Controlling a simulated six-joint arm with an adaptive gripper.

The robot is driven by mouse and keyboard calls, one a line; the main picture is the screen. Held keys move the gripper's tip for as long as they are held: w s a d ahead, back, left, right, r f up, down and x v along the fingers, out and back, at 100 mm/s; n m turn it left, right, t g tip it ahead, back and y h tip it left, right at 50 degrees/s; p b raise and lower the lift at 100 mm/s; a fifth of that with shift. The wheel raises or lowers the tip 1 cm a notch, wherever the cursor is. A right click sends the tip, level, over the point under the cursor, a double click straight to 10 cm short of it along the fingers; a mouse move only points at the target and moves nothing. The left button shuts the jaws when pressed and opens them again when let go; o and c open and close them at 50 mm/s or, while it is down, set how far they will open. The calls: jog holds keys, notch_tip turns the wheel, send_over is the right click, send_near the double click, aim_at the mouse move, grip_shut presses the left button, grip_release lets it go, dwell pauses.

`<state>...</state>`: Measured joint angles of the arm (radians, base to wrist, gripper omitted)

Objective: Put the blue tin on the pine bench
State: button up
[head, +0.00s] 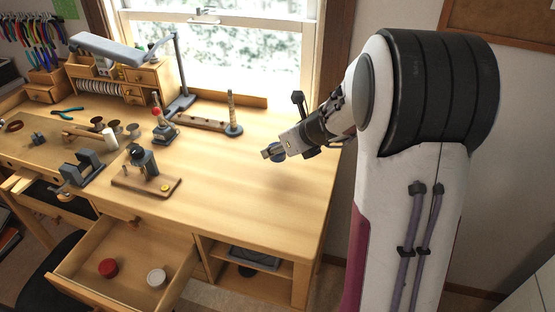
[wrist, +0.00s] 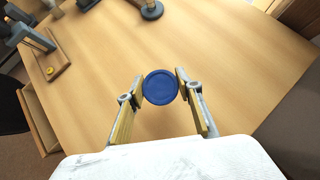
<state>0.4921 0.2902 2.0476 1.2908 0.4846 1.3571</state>
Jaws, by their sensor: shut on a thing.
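The blue tin (wrist: 160,87) is round and sits between the two fingers of my gripper (wrist: 160,90) in the wrist view. The fingers are shut on its sides. In the head view my gripper (head: 274,153) is over the right part of the pine bench (head: 240,190), and the tin (head: 278,157) shows as a small dark blue shape at its tip. The bench top also fills most of the wrist view (wrist: 220,50). I cannot tell whether the tin touches the bench top or is just above it.
An open drawer (head: 128,245) at the front holds a red tin (head: 108,267) and a white tin (head: 157,277). Tools and small stands crowd the bench's left and back, including a grey desk lamp (head: 118,50) and a wooden stand with a post (head: 233,125). The bench's front right is clear.

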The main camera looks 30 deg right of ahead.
aim_at(283, 157)
jog(key=shift+f, duration=2.05)
jog(key=shift+f, duration=0.2)
jog(key=o, duration=1.1)
jog(key=shift+r, duration=0.2)
jog(key=shift+v, duration=0.8)
jog(key=v, duration=1)
jog(key=shift+s, duration=0.2)
jog(key=shift+r, duration=0.15)
